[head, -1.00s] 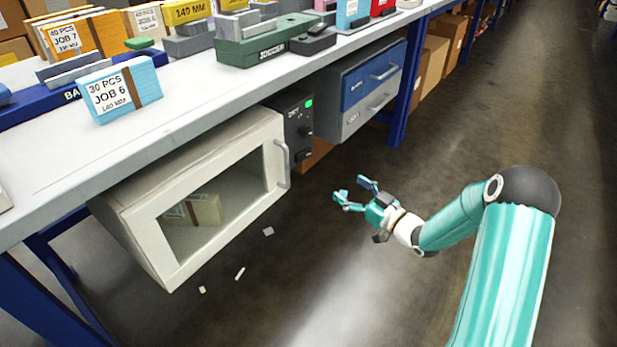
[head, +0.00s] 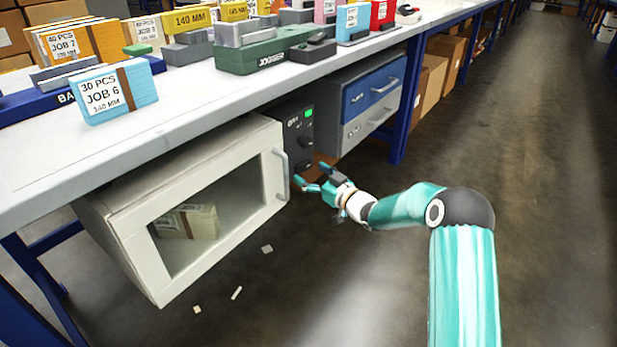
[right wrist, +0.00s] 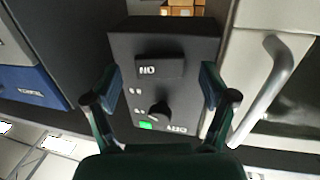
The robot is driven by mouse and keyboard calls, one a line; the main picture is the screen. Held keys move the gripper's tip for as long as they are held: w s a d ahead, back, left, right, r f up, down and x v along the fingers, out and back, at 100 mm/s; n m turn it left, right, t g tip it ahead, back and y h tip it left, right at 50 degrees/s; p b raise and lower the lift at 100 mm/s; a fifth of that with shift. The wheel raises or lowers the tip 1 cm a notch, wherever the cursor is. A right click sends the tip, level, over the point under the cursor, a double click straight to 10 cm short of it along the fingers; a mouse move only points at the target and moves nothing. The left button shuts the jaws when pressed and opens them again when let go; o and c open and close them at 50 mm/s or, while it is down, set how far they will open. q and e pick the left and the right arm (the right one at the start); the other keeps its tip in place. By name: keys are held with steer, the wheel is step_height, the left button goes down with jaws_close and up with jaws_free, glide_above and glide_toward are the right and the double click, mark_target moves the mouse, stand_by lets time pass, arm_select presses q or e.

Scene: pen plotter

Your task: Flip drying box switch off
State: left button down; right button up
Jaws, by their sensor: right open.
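The drying box (head: 140,262) is a pale cabinet with a windowed door, hung under the bench. Its black control panel (head: 291,122) is at its right end, with a lit green display (head: 309,113). In the right wrist view, the panel shows upside down, with a wide dark switch (right wrist: 160,68) marked ON, a round knob (right wrist: 158,110) and the green display (right wrist: 146,125). My right gripper (head: 311,174) is open and empty in front of the panel's lower part. In the right wrist view, its fingers (right wrist: 160,78) stand either side of the switch. Contact cannot be told. My left gripper is out of view.
The door handle (head: 281,175) is close beside my right gripper. A blue and grey drawer unit (head: 350,133) hangs right of the panel. Labelled pads (head: 117,92) and fixtures stand on the bench top (head: 60,160). The floor on the right is clear.

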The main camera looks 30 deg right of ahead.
steer(key=shift+w+a, duration=0.1)
steer(key=shift+w, duration=0.6)
steer(key=c, duration=1.2)
steer(key=shift+o, duration=0.2)
steer(key=n+y+p, duration=0.2)
steer(key=y+p, duration=0.1)
steer(key=shift+w+d+r+g, duration=0.1)
steer(key=shift+d+r+g, duration=0.3)
steer(key=shift+w+d+f+n+g+y+p, duration=0.1)
steer(key=shift+f+n+g+y+p, duration=0.1)
steer(key=shift+n+g+y+p, duration=0.35)
steer(key=shift+w+d+f+n+g+y, duration=0.1)
steer(key=shift+n+g+y, duration=0.15)
steer(key=shift+n+y, duration=0.35)
steer(key=shift+d+n+g+y, duration=0.1)
steer(key=shift+n+g+y, duration=0.15)
steer(key=shift+y, duration=0.5)
